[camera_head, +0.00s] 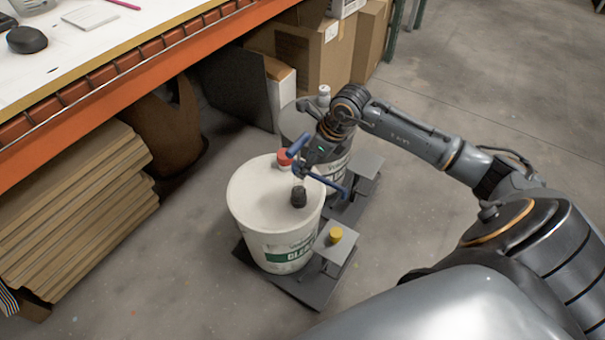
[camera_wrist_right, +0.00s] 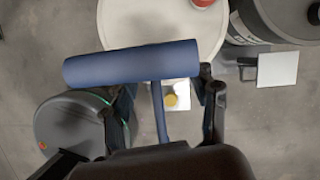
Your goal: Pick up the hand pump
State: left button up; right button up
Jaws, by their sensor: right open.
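The hand pump (camera_wrist_right: 130,62) shows a thick blue bar with a thinner blue stem below it in the right wrist view. My right gripper (camera_wrist_right: 163,103) is open, with one finger on each side of the thin blue stem. The thick bar crosses in front of the fingers; whether they touch it I cannot tell. In the head view my wrist partly hides the pump. My left gripper is not in view.
A second bucket (camera_head: 292,122) stands behind. A red cap (camera_head: 284,157) and yellow cap (camera_head: 336,235) show near the buckets, which rest on dark low platforms (camera_head: 299,287). An orange-edged workbench (camera_head: 120,72) and stacked cardboard (camera_head: 75,225) are left. Floor at right is clear.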

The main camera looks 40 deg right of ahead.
aim_at(298, 192)
jog(key=f, duration=0.1)
jog(key=a+f+b, duration=0.1)
jog(key=f, duration=0.1)
jog(key=shift+w+f, duration=0.1)
jog(key=shift+f, duration=0.15)
jog(key=shift+x, duration=0.9)
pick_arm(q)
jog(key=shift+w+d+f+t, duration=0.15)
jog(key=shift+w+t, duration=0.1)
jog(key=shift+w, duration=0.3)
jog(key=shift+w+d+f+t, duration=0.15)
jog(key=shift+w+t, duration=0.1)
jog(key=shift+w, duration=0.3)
pick_arm(e)
jog(key=shift+w+d+r, duration=0.1)
grip_shut()
